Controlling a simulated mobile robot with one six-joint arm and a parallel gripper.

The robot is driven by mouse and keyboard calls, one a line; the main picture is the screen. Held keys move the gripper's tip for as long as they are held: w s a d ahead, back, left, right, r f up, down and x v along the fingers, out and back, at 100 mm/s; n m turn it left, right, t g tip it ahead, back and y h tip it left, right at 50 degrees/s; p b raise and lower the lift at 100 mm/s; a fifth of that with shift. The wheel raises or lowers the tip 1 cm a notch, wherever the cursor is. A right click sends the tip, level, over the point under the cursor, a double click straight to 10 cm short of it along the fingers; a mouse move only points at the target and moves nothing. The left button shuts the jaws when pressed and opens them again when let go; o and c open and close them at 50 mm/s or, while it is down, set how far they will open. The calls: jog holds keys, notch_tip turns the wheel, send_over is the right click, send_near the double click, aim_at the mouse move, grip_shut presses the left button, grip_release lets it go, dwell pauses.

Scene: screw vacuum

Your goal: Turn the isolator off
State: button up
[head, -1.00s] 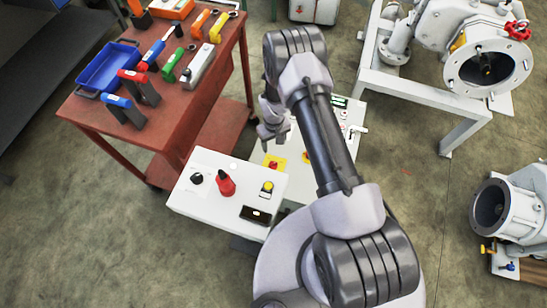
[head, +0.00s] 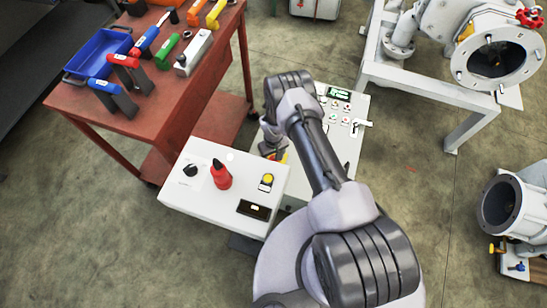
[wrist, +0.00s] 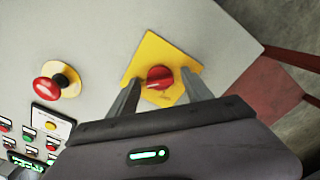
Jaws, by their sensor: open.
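The isolator, a red rotary knob (wrist: 159,77) on a square yellow plate (wrist: 150,50), sits on a pale control panel in the wrist view. My gripper (wrist: 162,82) is open, with one finger on each side of the knob and yellow plate showing between knob and fingers. Whether the fingertips touch the plate, I cannot tell. In the head view my gripper (head: 272,146) is low over the control cabinet (head: 350,135), and my arm hides most of the yellow plate (head: 284,158).
A red mushroom button (wrist: 48,90) and rows of small buttons are beside the isolator. A white box (head: 208,205) with a red handle (head: 221,174) stands close by. A red tool table (head: 90,115) is at the left.

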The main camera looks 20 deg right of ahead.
grip_shut()
jog(key=shift+n+b, duration=0.3)
jog(key=shift+n, duration=0.1)
jog(key=n+b, duration=0.1)
jog(key=n, duration=0.2)
jog(key=shift+f+b, duration=0.1)
jog(key=shift+b, duration=0.3)
jog(key=n+b, duration=0.2)
jog(key=n, duration=0.3)
jog(key=shift+n, duration=0.3)
jog(key=n+b, duration=0.1)
jog(key=n, duration=0.3)
jog(key=shift+n+b, duration=0.5)
jog(key=shift+n, duration=1.7)
